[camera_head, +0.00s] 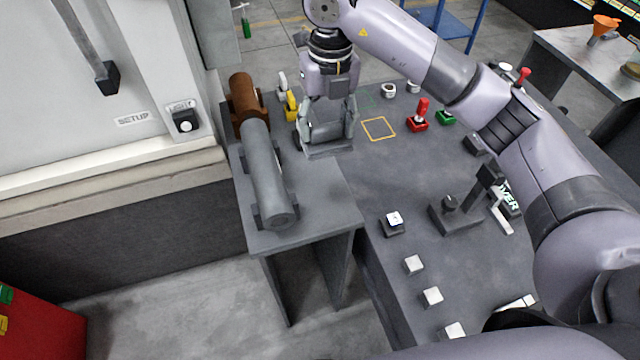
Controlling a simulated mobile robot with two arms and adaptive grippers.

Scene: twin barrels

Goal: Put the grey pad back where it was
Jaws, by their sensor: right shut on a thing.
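My right gripper (328,138) points down above the left part of the console, just right of the twin barrels. It is shut on the grey pad (328,151), a flat grey piece whose lower edge shows between and below the fingers. The fingers hide much of the pad, and I cannot tell whether it touches the surface. A yellow square outline (378,128) on the console top lies to the right of the gripper, with nothing inside it. My left gripper is not in view.
A grey barrel (267,175) and a brown barrel (242,97) lie in line on the side table (325,205). Yellow (291,105), red (418,118) and green (446,117) controls stand near the gripper. A lever block (455,215) and several pale buttons stand nearer me.

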